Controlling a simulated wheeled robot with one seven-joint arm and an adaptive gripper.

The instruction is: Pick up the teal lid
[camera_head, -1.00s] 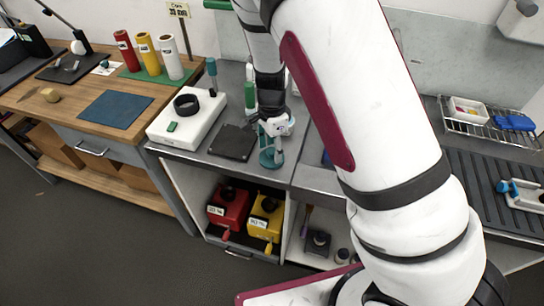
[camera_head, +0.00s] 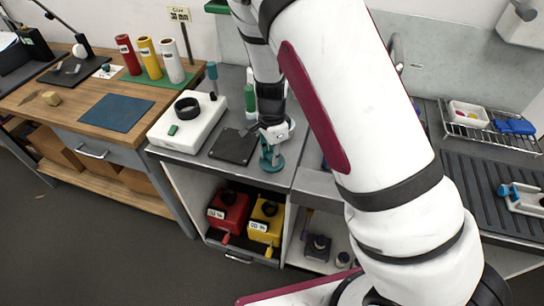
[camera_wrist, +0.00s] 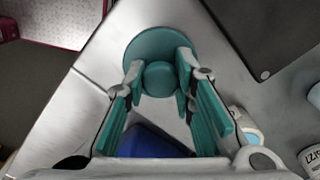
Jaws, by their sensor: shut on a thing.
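The teal lid (camera_head: 272,165) is a round disc with a raised knob, at the front of the grey counter in the head view. In the wrist view the lid (camera_wrist: 135,49) lies beyond my fingertips, with its round knob between them. My gripper (camera_wrist: 160,78) has teal finger pads and is shut on the knob. In the head view my gripper (camera_head: 270,146) is right above the lid, and the fingers hide part of it. The lid is at or very near the counter surface; I cannot tell whether there is a gap.
A dark square plate (camera_head: 234,145) lies just left of the lid. A white block with a black ring (camera_head: 187,105) stands farther left. Green and white bottles (camera_head: 250,98) stand behind. A blue thing (camera_wrist: 150,141) shows between my fingers. Red (camera_head: 228,211) and yellow (camera_head: 265,221) boxes sit below.

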